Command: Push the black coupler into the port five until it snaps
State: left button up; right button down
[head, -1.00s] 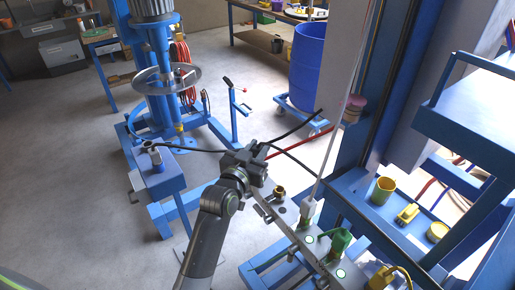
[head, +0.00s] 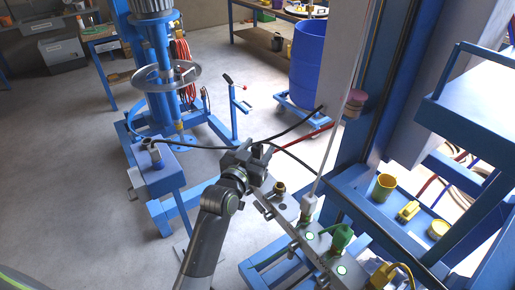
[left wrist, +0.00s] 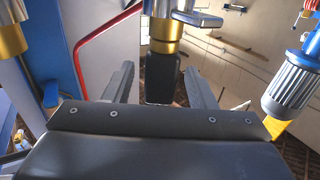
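In the left wrist view the black coupler (left wrist: 161,79) stands upright between the two fingers of my left gripper (left wrist: 160,84). In the head view my left gripper (head: 245,163) is beside the panel (head: 262,194) with the fittings, and the coupler is not clear there. Which fitting is port five cannot be read. My right gripper is not in view.
A brass fitting (head: 280,187), a white coupler (head: 308,203), a green coupler (head: 341,236) and a yellow coupler (head: 383,274) line the panel. A black hose (head: 195,149) passes by the gripper. A blue drum (head: 307,65) stands behind. Open floor lies to the left.

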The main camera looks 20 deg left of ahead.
pick_arm(q)
jog(key=s+a+b, duration=0.2)
jog(key=s+b, duration=0.3)
jog(key=s, duration=1.2)
jog(key=shift+a+r, duration=0.2)
jog(key=shift+s, duration=0.1)
dwell(0.3)
